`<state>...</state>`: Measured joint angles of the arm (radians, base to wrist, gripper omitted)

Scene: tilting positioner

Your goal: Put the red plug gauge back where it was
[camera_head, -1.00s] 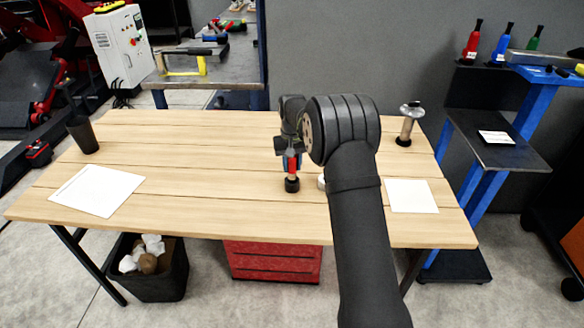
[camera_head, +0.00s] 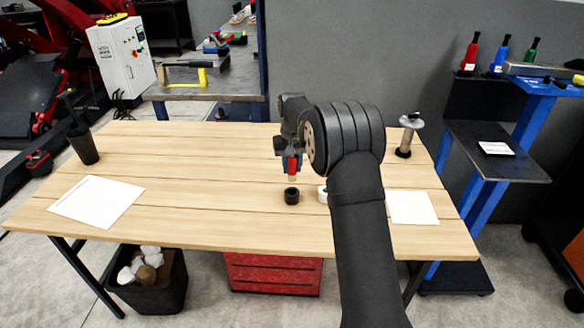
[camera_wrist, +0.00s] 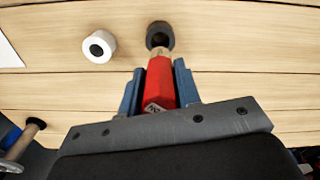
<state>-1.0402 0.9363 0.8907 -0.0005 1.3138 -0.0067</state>
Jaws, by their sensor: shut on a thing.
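My gripper (camera_head: 291,158) is shut on the red plug gauge (camera_head: 292,166). In the wrist view the red grip (camera_wrist: 160,85) sits between the blue-grey jaws, and its bare metal end points toward a black ring (camera_wrist: 161,34). In the head view the black ring (camera_head: 292,196) stands on the wooden table below the plug, with a small gap between them. A white ring (camera_wrist: 99,46) lies beside the black one; my arm partly hides it in the head view (camera_head: 322,193).
A metal piece on a dark base (camera_head: 406,138) stands at the table's right. White sheets lie left (camera_head: 97,201) and right (camera_head: 412,207); a black cup (camera_head: 84,147) stands far left. The table's left middle is clear.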

